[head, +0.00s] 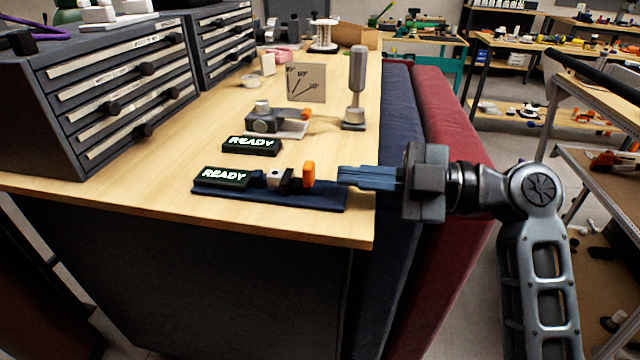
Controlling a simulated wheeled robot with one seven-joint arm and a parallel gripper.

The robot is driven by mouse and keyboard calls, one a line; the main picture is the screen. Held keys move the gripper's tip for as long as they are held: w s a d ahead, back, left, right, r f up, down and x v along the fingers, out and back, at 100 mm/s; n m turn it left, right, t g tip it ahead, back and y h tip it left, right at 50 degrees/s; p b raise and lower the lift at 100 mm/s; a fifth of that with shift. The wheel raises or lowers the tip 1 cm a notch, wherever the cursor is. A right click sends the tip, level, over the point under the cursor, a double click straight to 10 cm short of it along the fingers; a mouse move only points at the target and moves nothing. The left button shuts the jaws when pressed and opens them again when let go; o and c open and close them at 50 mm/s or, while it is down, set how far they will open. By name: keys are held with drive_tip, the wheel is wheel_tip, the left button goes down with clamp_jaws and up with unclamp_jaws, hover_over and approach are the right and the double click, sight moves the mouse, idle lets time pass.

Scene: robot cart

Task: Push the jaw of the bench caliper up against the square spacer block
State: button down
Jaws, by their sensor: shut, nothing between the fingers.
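What looks like the bench caliper (325,198) lies on a dark blue base near the table's front edge. Its dark jaw (290,184) carries an upright orange pad (308,175) on the right. A small pale block, apparently the square spacer block (272,180), sits left of the jaw; whether they touch is too small to tell. My gripper (341,176) is shut and empty, its blue fingers pointing left at about the pad's height. The fingertips are just right of the orange pad, with a small gap showing between them.
A black READY display (222,178) stands at the base's left end, with another READY display (251,146) behind. Farther back are a grey device with an orange tip (264,122) and a grey-handled upright tool (356,85). Grey drawer cabinets (110,95) line the left.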

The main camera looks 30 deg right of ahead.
drive_tip(key=shift+r, duration=0.1)
drive_tip(key=shift+r+p, duration=0.95)
drive_tip(key=shift+r, duration=1.5)
